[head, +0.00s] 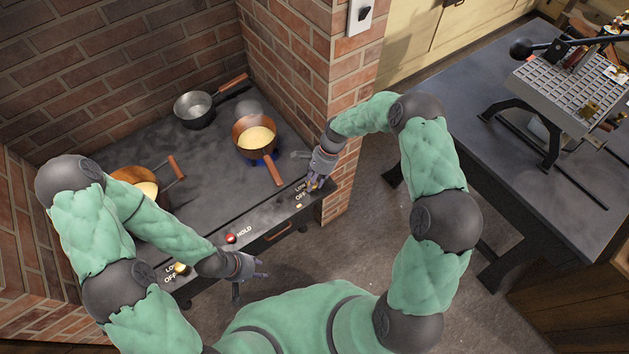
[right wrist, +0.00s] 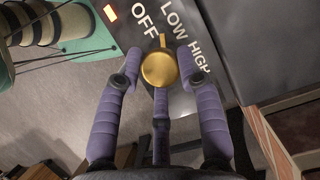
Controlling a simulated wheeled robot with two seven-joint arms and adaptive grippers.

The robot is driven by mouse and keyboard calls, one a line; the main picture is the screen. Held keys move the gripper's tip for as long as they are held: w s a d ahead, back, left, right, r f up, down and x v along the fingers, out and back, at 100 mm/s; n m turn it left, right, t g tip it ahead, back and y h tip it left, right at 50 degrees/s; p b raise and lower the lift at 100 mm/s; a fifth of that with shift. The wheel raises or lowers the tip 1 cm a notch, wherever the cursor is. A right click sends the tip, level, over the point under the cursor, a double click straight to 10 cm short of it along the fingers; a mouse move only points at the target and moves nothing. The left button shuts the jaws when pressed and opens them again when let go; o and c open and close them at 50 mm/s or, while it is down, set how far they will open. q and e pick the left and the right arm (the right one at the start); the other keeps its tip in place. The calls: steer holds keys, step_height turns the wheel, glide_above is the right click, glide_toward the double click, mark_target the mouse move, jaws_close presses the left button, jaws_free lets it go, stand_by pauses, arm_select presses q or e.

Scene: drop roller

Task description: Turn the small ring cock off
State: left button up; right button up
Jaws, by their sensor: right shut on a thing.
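The brass cock on the right of the hob's front panel shows in the right wrist view (right wrist: 159,70) as a round knob with a small tip, beside the words OFF, LOW and HIGH. The tip points roughly between OFF and LOW. My right gripper (head: 316,184) is shut on this cock, with its purple fingers around it (right wrist: 158,82). A copper pan (head: 254,137) with yellow contents stands on the right ring, with a blue flame beneath. Another brass cock (head: 181,268) sits at the panel's left end. My left gripper (head: 255,270) is open and empty in front of the panel.
A second copper pan (head: 133,175) stands at the left, partly behind my left arm. A grey pan (head: 194,109) stands at the back. A red HOLD button (head: 231,238) is mid-panel. A brick pillar (head: 345,120) rises close to my right gripper. A dark worktable (head: 490,160) stands at right.

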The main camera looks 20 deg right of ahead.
steer(key=shift+w+a+r+n+g+h, duration=0.15)
steer(key=shift+n+g, duration=0.1)
steer(key=shift+n, duration=0.5)
steer(key=shift+f+n+g+h, duration=0.1)
steer(key=shift+n+g+h, duration=0.1)
steer(key=shift+n, duration=0.5)
steer(key=shift+w+a+r+n+g+h, duration=0.15)
steer(key=shift+n+g, duration=0.1)
steer(key=shift+n, duration=0.5)
steer(key=shift+s+f, duration=0.1)
steer(key=shift+s, duration=0.05)
steer(key=o, duration=1.1)
steer(key=shift+o, duration=0.2)
steer(key=shift+d, duration=0.1)
step_height(320, 180, up, 10)
